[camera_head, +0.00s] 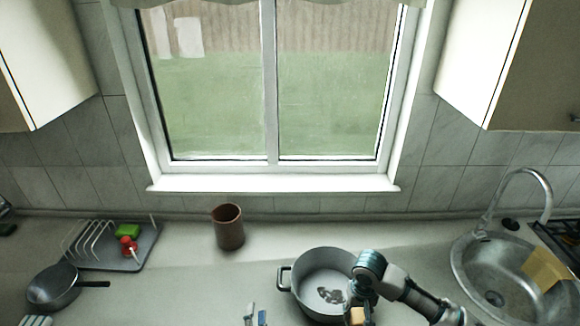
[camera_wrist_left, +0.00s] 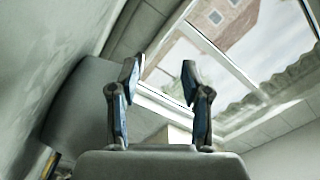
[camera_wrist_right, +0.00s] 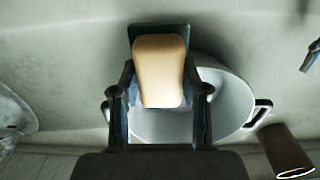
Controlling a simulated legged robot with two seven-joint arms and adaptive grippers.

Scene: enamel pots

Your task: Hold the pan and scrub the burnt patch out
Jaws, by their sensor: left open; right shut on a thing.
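The pan is a grey two-handled pot (camera_head: 300,262) on the counter at front centre in the head view. A dark burnt patch (camera_head: 330,295) shows on its pale inner floor. My right gripper (camera_head: 360,304) is at the pan's right side and shut on a tan sponge with a dark green backing (camera_head: 357,315). The right wrist view shows the sponge (camera_wrist_right: 160,70) between the fingers, overlapping the pan (camera_wrist_right: 240,100); contact with the pan cannot be told. My left gripper (camera_head: 256,316) is open and empty, left of the pan and apart from its left handle (camera_head: 283,278).
A brown cup (camera_head: 229,228) stands behind and left of the pan. A drying rack (camera_head: 90,245) with a green sponge (camera_head: 128,230) and red bottle (camera_head: 127,247), and a dark saucepan (camera_head: 55,290), are at left. A sink (camera_head: 475,275) with a yellow cloth (camera_head: 545,268) is at right.

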